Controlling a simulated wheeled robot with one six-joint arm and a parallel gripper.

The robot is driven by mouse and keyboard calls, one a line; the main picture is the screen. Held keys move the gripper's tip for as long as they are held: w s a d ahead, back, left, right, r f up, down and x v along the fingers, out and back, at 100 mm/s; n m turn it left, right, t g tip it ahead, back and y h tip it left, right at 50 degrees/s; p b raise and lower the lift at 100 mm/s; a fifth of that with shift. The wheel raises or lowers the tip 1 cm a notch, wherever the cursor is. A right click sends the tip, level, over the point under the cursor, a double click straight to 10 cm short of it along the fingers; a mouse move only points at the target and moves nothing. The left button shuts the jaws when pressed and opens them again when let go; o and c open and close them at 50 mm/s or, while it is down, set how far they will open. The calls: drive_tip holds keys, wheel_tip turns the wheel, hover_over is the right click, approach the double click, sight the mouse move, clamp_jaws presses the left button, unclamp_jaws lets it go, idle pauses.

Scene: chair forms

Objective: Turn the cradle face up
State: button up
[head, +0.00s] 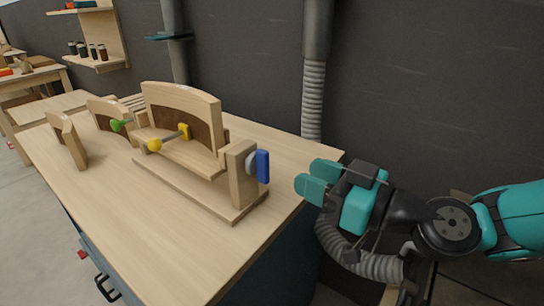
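The likely cradle is a pale wooden piece with a curved, darker-faced back panel (184,106) and a flat ledge. It stands on a long wooden base board (210,194) on the table. A wooden end post (241,176) stands at the board's near right end, with a blue handle (263,166) on its outer side. A rod with yellow ends (154,145) lies across the ledge. I cannot tell which side counts as the cradle's face. My gripper (318,179) is right of the blue handle, apart from it, with teal fingers pointing left and nothing visible between them.
The wooden table (108,200) has free room at its front left. Smaller curved wooden forms stand behind and left, one with a green knob (116,126). A grey wall and a ribbed pipe (313,95) are behind. A shelf (95,63) holds jars.

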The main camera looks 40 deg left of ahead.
sight(268, 159)
drive_tip(key=a, duration=0.2)
drive_tip(key=a+p, duration=0.1)
drive_tip(key=a, duration=0.2)
drive_tip(key=s+a+p, duration=0.1)
drive_tip(key=a, duration=0.2)
drive_tip(key=shift+a, duration=0.2)
drive_tip(key=shift+c, duration=0.2)
clamp_jaws()
